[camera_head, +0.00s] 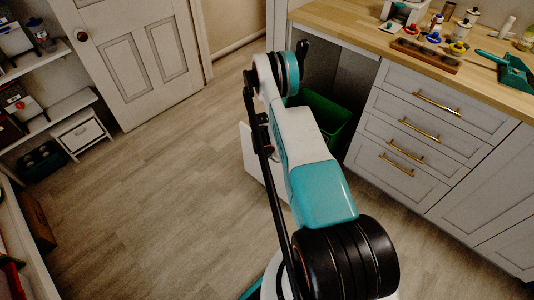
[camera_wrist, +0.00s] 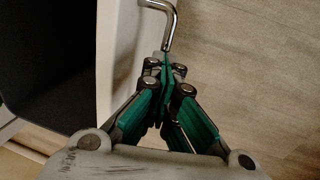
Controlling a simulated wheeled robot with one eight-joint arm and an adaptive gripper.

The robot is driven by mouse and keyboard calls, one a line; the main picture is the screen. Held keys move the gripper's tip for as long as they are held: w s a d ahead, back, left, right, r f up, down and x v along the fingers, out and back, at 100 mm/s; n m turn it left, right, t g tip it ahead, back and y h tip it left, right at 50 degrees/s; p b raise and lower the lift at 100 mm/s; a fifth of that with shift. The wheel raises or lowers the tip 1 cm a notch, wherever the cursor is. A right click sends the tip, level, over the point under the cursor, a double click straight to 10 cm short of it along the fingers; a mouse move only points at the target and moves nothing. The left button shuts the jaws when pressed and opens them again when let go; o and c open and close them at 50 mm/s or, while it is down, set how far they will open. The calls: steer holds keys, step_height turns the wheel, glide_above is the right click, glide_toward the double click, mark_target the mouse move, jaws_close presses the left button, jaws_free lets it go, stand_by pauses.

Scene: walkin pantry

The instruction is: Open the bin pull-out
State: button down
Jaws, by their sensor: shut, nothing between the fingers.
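The bin pull-out stands out from the cabinet, its pale front panel (camera_head: 253,160) partly hidden behind my arm. A green bin (camera_head: 327,112) shows behind the arm, below the counter. In the wrist view the front panel (camera_wrist: 119,45) runs down the left of centre, with a dark open bin interior (camera_wrist: 50,55) behind it. A bent metal handle (camera_wrist: 171,18) sticks out from the panel's outer side. My gripper (camera_wrist: 165,68) is shut and empty, its fingertips at the handle's lower end; I cannot tell whether they touch it. The head view hides the gripper.
A drawer cabinet with brass handles (camera_head: 404,146) stands right of the pull-out. The wooden counter (camera_head: 350,28) above holds bottles and a green dustpan (camera_head: 512,72). Bare floor (camera_head: 170,200) lies open to the left, towards a closed white door (camera_head: 130,55) and shelves.

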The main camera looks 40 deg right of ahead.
steer(key=shift+s+a+f, duration=0.1)
steer(key=shift+a+f, duration=0.05)
steer(key=c, duration=2.4)
jaws_free()
steer(key=c, duration=1.7)
jaws_free()
step_height(320, 180, up, 12)
steer(key=a, duration=0.2)
steer(key=shift+a, duration=0.1)
